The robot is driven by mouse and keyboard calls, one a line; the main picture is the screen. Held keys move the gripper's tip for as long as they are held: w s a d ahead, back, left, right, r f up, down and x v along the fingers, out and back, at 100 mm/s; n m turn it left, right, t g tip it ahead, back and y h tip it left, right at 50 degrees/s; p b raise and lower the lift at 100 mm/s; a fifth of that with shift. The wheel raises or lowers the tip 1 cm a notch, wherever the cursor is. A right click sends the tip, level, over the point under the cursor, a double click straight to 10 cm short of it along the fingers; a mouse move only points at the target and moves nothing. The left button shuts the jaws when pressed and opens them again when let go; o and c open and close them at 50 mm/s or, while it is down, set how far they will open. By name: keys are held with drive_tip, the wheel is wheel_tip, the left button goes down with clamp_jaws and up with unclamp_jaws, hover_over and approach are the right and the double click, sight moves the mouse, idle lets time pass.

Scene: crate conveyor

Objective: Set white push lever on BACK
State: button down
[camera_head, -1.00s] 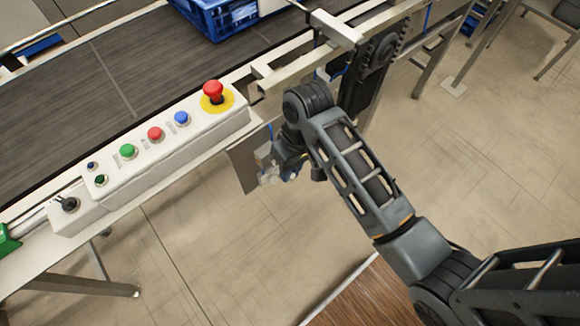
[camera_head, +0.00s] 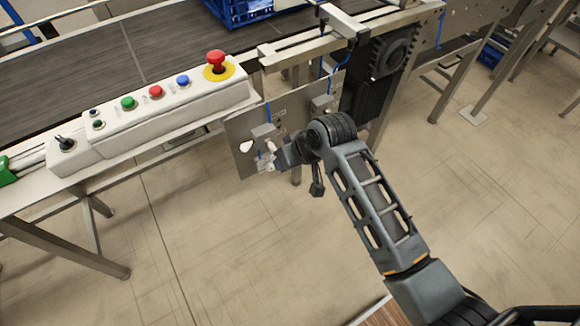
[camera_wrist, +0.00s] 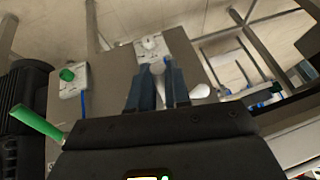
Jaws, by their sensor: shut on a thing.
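A grey upright panel (camera_head: 240,128) hangs below the conveyor edge, with small controls on it. In the wrist view a white plate (camera_wrist: 150,46) on this panel carries a white lever (camera_wrist: 158,68). My gripper (camera_wrist: 158,84) has its two dark fingers on either side of this lever and is shut on it. A second white knob (camera_wrist: 200,91) sticks out beside the right finger. In the head view my gripper (camera_head: 275,156) is at the panel's lower part, and its fingertips are too small to make out. The lever's exact setting and any BACK marking cannot be read.
A control box (camera_head: 170,110) with coloured buttons and a red emergency stop (camera_head: 216,62) sits on the conveyor edge. A blue crate (camera_head: 240,12) stands on the belt. Open floor lies in front.

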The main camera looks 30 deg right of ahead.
wheel_tip(320, 180, down, 2)
drive_tip(key=t+b, duration=0.2)
drive_tip(key=b, duration=0.1)
drive_tip(key=shift+f+t, duration=0.15)
drive_tip(key=shift+t, duration=0.25)
drive_tip(key=shift+w+f+t+b, duration=0.15)
drive_tip(key=shift+t+b, duration=0.35)
drive_tip(key=shift+b, duration=0.35)
drive_tip(key=c, duration=1.1)
unclamp_jaws()
drive_tip(key=v, duration=0.8)
drive_tip(key=shift+f, duration=0.1)
